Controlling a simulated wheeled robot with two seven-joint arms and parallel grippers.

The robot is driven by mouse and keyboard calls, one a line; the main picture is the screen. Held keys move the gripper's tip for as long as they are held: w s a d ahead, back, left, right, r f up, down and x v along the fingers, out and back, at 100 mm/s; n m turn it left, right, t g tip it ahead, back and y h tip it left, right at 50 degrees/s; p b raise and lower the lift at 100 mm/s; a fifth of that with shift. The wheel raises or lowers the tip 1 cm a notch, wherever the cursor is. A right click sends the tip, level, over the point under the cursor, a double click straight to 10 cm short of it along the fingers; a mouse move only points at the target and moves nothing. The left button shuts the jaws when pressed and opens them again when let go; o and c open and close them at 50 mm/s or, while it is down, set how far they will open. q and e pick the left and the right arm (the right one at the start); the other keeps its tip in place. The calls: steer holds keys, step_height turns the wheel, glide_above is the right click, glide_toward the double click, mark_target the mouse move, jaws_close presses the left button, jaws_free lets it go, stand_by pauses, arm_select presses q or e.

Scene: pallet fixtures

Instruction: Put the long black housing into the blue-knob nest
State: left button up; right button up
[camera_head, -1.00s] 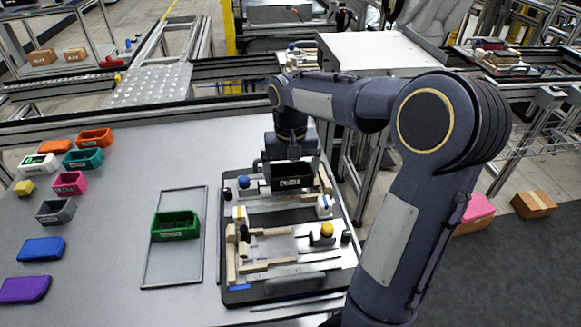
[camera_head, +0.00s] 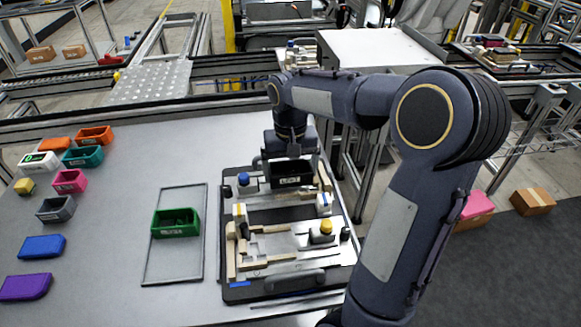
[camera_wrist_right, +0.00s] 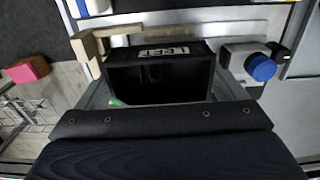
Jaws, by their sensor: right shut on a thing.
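My right gripper (camera_head: 290,158) is shut on the black housing (camera_head: 292,176), an open-topped box with a white label on its side. In the right wrist view the housing (camera_wrist_right: 160,78) sits level just beyond the gripper's dark body; the fingertips are hidden. The housing is over the far part of the fixture pallet (camera_head: 232,292), right of the blue knob (camera_head: 243,179). The blue knob, on a pale block, also shows in the right wrist view (camera_wrist_right: 262,68), apart from the housing. I cannot tell whether the housing touches the nest floor. My left gripper is not in view.
A yellow knob (camera_head: 326,227) and wooden rails (camera_head: 231,252) are on the nearer part of the pallet. A green bin (camera_head: 175,223) stands in a thin-rimmed tray (camera_head: 147,262) to the left. Several coloured bins and lids line the table's left side. Table between them is clear.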

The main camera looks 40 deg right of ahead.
steer(key=shift+f, duration=0.15)
steer(key=shift+f+b, duration=0.5)
steer(key=shift+f, duration=0.15)
steer(key=o, duration=0.8)
steer(key=shift+c, duration=0.2)
step_height(320, 180, up, 8)
steer(key=shift+f+p, duration=0.1)
steer(key=shift+p, duration=0.35)
